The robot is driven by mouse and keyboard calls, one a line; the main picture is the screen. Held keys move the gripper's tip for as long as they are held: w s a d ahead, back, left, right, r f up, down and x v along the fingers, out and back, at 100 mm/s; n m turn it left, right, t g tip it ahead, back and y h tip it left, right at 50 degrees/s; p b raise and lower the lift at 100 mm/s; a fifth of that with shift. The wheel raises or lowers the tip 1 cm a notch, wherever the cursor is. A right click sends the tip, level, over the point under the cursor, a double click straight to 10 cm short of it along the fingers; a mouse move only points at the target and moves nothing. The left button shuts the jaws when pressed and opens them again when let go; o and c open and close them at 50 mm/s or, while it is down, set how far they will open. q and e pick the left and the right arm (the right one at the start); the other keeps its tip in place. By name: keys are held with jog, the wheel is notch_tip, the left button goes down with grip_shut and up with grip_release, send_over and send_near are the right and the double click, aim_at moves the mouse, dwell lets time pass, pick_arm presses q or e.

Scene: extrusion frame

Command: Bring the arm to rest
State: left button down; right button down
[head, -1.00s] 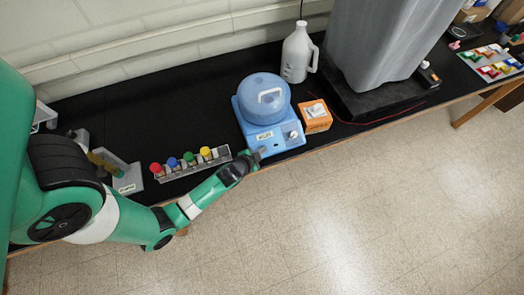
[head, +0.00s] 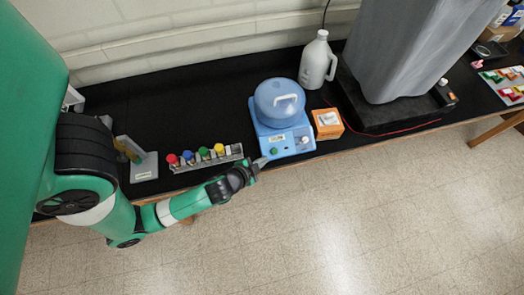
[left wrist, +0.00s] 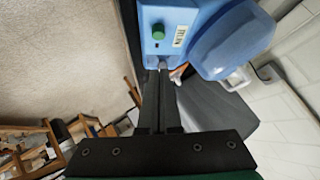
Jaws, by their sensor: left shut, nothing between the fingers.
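My left gripper (head: 259,163) is shut and empty, at the front left corner of a blue benchtop device (head: 285,141). Its fingers point toward the device; I cannot tell whether the tips touch it. The device has a round blue lid (head: 279,101) with a white handle, shown closed, plus a green button (head: 273,151) and a white knob (head: 304,140) on its front. In the left wrist view the closed fingertips (left wrist: 163,66) lie just below the device's blue face (left wrist: 165,45), near the green button (left wrist: 158,31). My right gripper is out of view.
A rack (head: 207,162) with several colour-capped tubes stands left of the device. An orange box (head: 327,124) is right of it, a white jug (head: 317,62) behind. The black bench's front edge runs under my arm; open floor (head: 330,230) lies in front.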

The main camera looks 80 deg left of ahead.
pick_arm(q)
jog(key=shift+s+d+r, duration=0.1)
jog(key=shift+d+r, duration=0.05)
dwell(0.5)
jog(key=w+d+r+t+p, duration=0.25)
jog(key=w+r+t, duration=0.25)
jog(key=w+r, duration=1.3)
jog(key=w+d+r+t+p, duration=0.1)
jog(key=w+d+r+t, duration=0.15)
jog(key=r, duration=0.85)
jog(key=w+d+r+t+p, duration=0.1)
jog(key=w+r+t, duration=0.15)
jog(key=r, duration=0.95)
jog(key=s+d+r+n+t+h+p, duration=0.1)
jog(key=d+r+t, duration=0.2)
jog(key=r, duration=0.8)
jog(key=s+d+r+t+h+p, duration=0.1)
jog(key=d+r+t, duration=0.1)
jog(key=r, duration=0.8)
jog(key=s+d+r+m+t+h, duration=0.1)
jog(key=s+d+r+t+h, duration=0.3)
jog(key=s+r, duration=0.4)
notch_tip(320, 180, up, 4)
jog(key=d+h, duration=0.1)
jog(key=h, duration=0.1)
jog(key=shift+m+h, duration=0.3)
